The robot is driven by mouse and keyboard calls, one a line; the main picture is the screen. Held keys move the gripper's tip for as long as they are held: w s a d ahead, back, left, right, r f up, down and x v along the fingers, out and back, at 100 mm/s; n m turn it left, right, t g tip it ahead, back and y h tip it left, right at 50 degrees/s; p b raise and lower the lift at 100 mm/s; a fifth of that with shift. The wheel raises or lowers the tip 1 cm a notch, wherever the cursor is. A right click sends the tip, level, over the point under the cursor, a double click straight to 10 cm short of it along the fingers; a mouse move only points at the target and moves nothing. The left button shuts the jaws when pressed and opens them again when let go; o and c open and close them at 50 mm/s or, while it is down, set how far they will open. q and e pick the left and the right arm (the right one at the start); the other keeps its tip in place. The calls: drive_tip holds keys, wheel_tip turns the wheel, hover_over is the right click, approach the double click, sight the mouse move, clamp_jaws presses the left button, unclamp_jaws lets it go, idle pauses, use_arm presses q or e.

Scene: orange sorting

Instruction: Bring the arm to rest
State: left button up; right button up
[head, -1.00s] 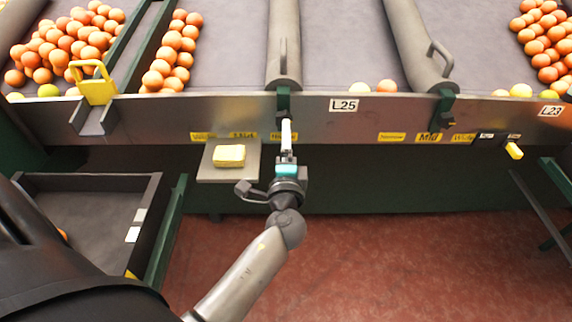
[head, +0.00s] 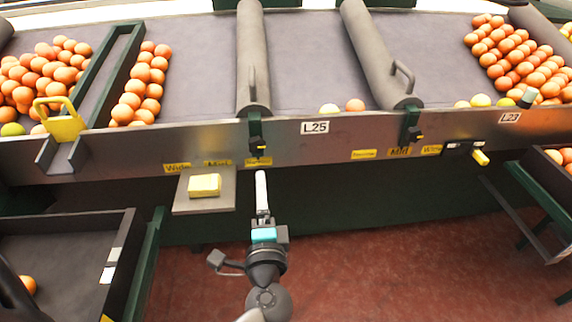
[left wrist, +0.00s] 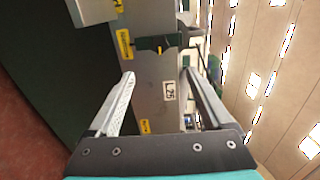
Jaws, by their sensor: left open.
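My left gripper (head: 262,190) is in front of the sorting line's front panel (head: 345,135), pointing toward it from below. In the left wrist view the gripper (left wrist: 157,76) has its two fingers spread wide with nothing between them. The L25 label (left wrist: 169,91) and a dark green bracket show beyond the fingers. My left arm (head: 268,300) comes up from the bottom edge of the head view. My right gripper does not show in either view.
A small shelf (head: 188,205) with a yellow sponge (head: 205,185) juts out left of my gripper. A dark crate (head: 50,250) stands at lower left, with an orange (head: 27,285) in it. Oranges lie in lanes above the panel.

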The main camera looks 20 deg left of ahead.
use_arm(q)
drive_tip(key=shift+f, duration=0.1)
drive_tip(key=s+d+f+n+g+h+p, duration=0.15)
drive_tip(key=s+f+g+h, duration=0.25)
drive_tip(key=f, duration=1)
drive_tip(key=s+d+f+g+h+p, duration=0.25)
drive_tip(key=s+f, duration=0.25)
drive_tip(key=f, duration=0.9)
drive_tip(key=s+a+f+n+g+h+p, duration=0.1)
drive_tip(key=s+a+f+n+g, duration=0.1)
drive_tip(key=s, duration=0.8)
drive_tip(key=s+a+f+n+g+h+p, duration=0.1)
drive_tip(key=s+a+f+n+g, duration=0.1)
drive_tip(key=s+f+n+g, duration=0.2)
drive_tip(key=s+f+n, duration=0.2)
drive_tip(key=s+f, duration=0.2)
drive_tip(key=s, duration=0.1)
drive_tip(key=shift+s+a+f+p, duration=0.2)
drive_tip(key=shift+s+f+p, duration=0.1)
drive_tip(key=shift+s+f, duration=0.1)
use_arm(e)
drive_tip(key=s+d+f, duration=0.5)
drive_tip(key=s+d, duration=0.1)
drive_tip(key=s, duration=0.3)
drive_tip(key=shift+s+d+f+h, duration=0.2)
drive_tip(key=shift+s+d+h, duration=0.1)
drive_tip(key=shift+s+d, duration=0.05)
use_arm(q)
drive_tip(key=shift+h, duration=0.25)
